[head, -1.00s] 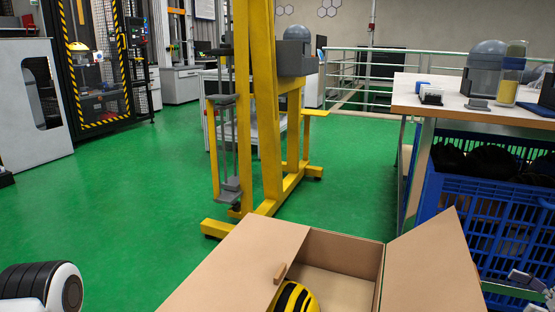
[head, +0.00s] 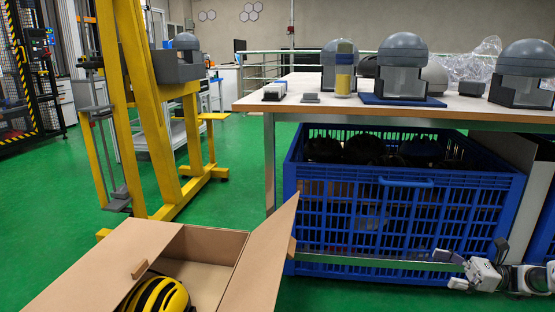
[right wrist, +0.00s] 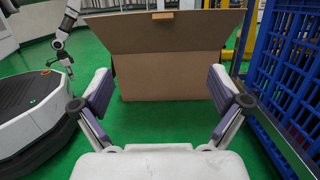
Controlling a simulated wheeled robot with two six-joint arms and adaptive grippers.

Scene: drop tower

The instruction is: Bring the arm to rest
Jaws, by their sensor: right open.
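My right gripper (head: 449,269) is at the lower right of the head view, in front of the blue crate. It is open and empty. In the right wrist view its two fingers (right wrist: 160,80) stand wide apart with green floor and the cardboard box beyond them. My left gripper is outside the head view. An arm that appears to be my left one hangs at the left of the right wrist view, its gripper (right wrist: 66,64) too small to read.
An open cardboard box (head: 105,265) holds a yellow and black striped helmet (head: 158,295). A blue crate (head: 400,215) stands under a table (head: 330,106) bearing grey domed objects (head: 402,68). A yellow frame (head: 150,100) stands at the left.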

